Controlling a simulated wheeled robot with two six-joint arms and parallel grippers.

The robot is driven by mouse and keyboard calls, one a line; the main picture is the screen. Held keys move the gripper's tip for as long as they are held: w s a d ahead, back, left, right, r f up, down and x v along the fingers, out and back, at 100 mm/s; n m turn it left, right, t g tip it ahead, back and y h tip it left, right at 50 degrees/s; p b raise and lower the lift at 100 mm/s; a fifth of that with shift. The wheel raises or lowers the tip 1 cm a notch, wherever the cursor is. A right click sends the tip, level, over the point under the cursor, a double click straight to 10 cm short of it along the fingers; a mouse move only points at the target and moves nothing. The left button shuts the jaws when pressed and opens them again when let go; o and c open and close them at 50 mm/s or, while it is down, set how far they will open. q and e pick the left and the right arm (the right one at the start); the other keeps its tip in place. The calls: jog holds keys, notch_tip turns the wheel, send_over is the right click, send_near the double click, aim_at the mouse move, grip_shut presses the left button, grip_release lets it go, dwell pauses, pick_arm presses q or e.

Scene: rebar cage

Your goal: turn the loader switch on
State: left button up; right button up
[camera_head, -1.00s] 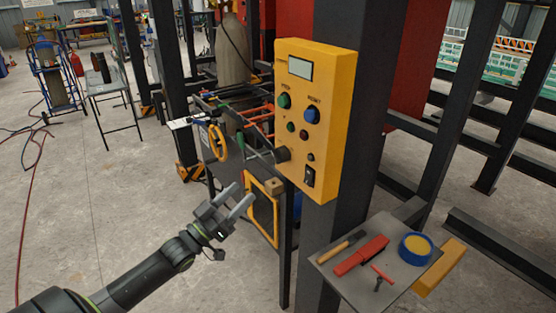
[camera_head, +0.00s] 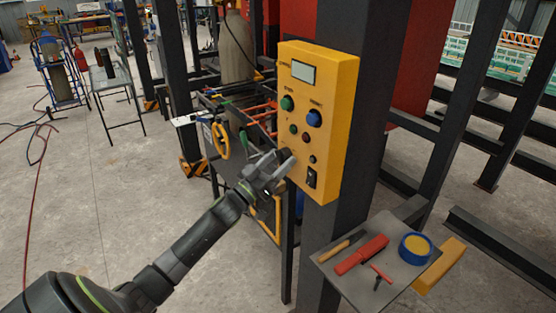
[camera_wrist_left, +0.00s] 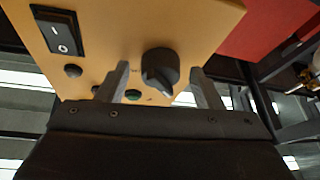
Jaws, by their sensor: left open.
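A yellow control box (camera_head: 325,145) is fixed to a dark column, with a display, a green button, a blue button and small buttons. A black rotary knob (camera_wrist_left: 160,70) sits low on its face. A black rocker switch (camera_head: 311,178) marked I and O is at the lower right corner; it also shows in the left wrist view (camera_wrist_left: 60,32). I cannot tell which label names the loader. My left gripper (camera_head: 279,165) is open at the box, its fingers on either side of the knob in the wrist view. Contact with the knob is unclear.
A grey shelf (camera_head: 350,285) below right of the box holds a red tool, a file-like tool and a blue-yellow tape roll (camera_head: 415,248).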

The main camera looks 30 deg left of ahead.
pick_arm(q)
jog(key=c, duration=1)
jog(key=shift+o, duration=0.2)
